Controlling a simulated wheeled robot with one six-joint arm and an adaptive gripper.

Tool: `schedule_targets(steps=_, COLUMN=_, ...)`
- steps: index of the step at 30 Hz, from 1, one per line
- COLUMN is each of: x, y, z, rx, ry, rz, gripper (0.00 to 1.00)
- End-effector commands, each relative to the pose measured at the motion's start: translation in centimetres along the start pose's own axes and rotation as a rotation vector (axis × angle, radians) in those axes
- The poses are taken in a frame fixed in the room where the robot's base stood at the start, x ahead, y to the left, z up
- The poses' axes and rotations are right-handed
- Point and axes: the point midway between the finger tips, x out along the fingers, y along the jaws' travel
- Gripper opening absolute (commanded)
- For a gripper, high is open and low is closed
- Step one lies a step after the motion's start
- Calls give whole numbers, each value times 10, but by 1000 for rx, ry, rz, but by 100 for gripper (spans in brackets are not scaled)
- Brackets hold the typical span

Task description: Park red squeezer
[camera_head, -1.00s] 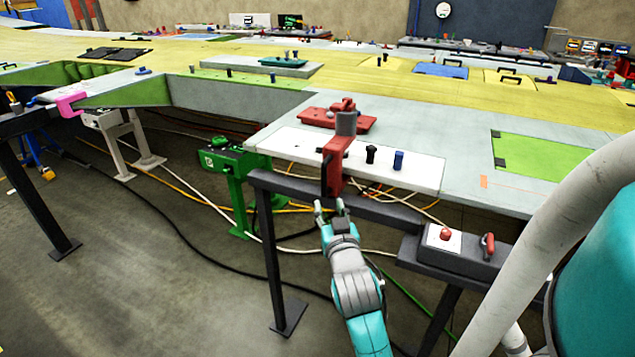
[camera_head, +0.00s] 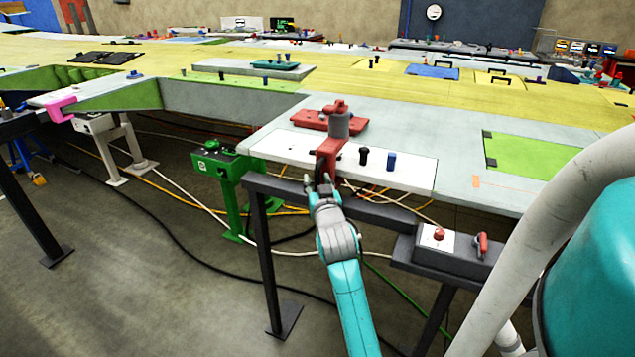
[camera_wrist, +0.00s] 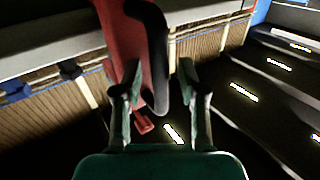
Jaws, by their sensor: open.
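The red squeezer (camera_head: 328,148), with a grey cylinder on top, sits upright at the front edge of the white strip (camera_head: 283,148) on the wing panel. My gripper (camera_head: 322,188) is open at its lower part, below the panel edge. In the wrist view the squeezer's red body (camera_wrist: 123,45) and black handle (camera_wrist: 153,60) reach down between the two fingers of my gripper (camera_wrist: 158,92). Gaps show beside the handle, and I cannot tell whether either finger touches it. In the head view the handle is mostly hidden by my gripper.
A red plate (camera_head: 305,120) lies behind the squeezer. Black (camera_head: 363,157) and blue (camera_head: 391,161) pegs stand to its right. A dark rail (camera_head: 268,184) runs below the panel edge. A grey box (camera_head: 453,260) with a red button (camera_head: 439,233) and red handle (camera_head: 481,243) is at right.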

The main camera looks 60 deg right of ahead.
Motion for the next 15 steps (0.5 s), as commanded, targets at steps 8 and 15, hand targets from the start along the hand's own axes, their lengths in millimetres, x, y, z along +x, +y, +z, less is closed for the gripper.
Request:
schedule_targets(steps=8, x=2, y=0, z=0, rx=0, ry=0, rz=0, gripper=41)
schedule_targets(steps=15, x=2, y=0, z=0, rx=0, ry=0, rz=0, gripper=0)
